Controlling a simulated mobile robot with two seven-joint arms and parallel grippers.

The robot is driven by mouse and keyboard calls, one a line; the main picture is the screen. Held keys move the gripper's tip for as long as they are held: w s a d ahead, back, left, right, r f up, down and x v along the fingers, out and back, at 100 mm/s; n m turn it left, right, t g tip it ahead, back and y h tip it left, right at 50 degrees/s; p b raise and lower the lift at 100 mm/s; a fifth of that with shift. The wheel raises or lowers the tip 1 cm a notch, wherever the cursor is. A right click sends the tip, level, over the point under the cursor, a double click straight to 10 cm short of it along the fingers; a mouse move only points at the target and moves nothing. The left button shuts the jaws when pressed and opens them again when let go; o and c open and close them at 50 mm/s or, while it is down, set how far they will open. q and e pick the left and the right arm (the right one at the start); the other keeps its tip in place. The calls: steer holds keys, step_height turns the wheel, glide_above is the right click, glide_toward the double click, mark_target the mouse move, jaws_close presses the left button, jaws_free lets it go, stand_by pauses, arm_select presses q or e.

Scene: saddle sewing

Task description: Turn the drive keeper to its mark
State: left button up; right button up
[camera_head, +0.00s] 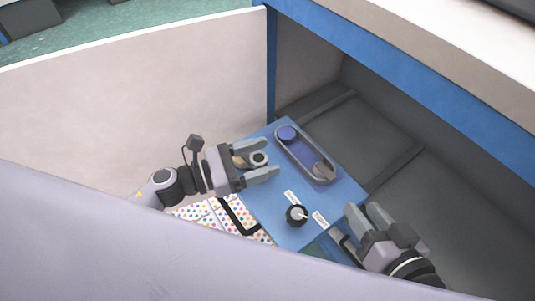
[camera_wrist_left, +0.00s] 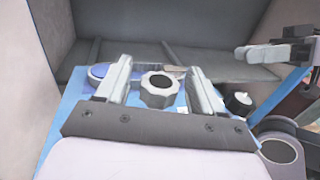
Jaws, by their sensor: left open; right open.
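A grey lobed knob (camera_head: 259,159) with a dark centre sits on the blue board (camera_head: 270,213). My left gripper (camera_head: 265,157) is open, with its fingers on either side of this knob. The left wrist view shows the knob (camera_wrist_left: 159,90) between the two fingers, with gaps beside it. A black knob (camera_head: 297,215) with a white pointer stands lower on the board, near two small white labels (camera_head: 292,198). I cannot tell by sight which knob is the drive keeper. My right gripper (camera_head: 363,211) is open and empty at the board's lower right edge.
A looped belt around two pulleys (camera_head: 307,156) lies on the upper board. A dotted cloth (camera_head: 195,212) and a black bent bar (camera_head: 237,219) are at the lower left. A pale panel (camera_head: 130,100) stands at the left. Dark grey floor (camera_head: 415,205) lies right of the board.

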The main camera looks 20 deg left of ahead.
arm_select(q)
steer(key=shift+x, duration=0.85)
jaws_close()
